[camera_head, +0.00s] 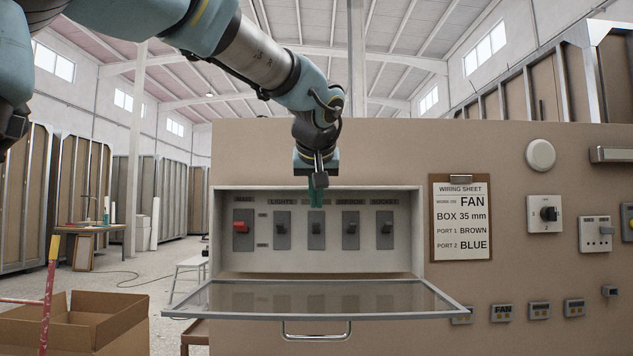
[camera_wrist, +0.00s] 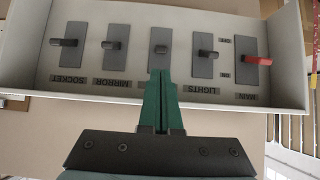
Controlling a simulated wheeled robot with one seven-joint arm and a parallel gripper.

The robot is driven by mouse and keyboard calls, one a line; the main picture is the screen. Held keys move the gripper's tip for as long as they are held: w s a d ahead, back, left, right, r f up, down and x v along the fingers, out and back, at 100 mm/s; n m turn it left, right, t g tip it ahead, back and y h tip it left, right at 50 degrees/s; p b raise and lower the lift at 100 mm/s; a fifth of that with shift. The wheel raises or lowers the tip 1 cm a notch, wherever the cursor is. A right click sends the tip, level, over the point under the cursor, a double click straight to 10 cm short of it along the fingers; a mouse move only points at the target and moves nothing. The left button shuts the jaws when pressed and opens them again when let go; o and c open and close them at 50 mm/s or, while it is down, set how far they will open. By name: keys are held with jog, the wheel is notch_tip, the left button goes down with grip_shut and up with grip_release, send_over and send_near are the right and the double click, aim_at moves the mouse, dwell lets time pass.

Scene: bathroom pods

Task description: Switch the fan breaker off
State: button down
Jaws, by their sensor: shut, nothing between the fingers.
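The open breaker box (camera_head: 418,250) holds a row of grey switches and a red-levered MAIN switch (camera_head: 240,228). The middle switch (camera_head: 316,241) sits between LIGHTS (camera_head: 283,240) and MIRROR (camera_head: 350,240); its label is hidden behind my fingers. My gripper (camera_head: 317,206) has green fingers, shut and empty, in front of the upper part of the middle switch. In the wrist view the fingertips (camera_wrist: 160,74) end close to that lever; I cannot tell whether they touch.
The box's glass cover (camera_head: 320,297) is folded down toward me, with a metal handle (camera_head: 317,335). The SOCKET switch (camera_head: 385,240) is at the right end. A wiring sheet (camera_head: 461,218) hangs right of the box. A cardboard box (camera_head: 75,318) stands at lower left.

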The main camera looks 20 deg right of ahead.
aim_at(316, 227)
jog(key=p+x, duration=0.1)
jog(key=x, duration=0.3)
jog(key=shift+f+b, duration=0.2)
jog(key=shift+b, duration=0.25)
jog(key=shift+f+b, duration=0.15)
jog(key=shift+b, duration=0.3)
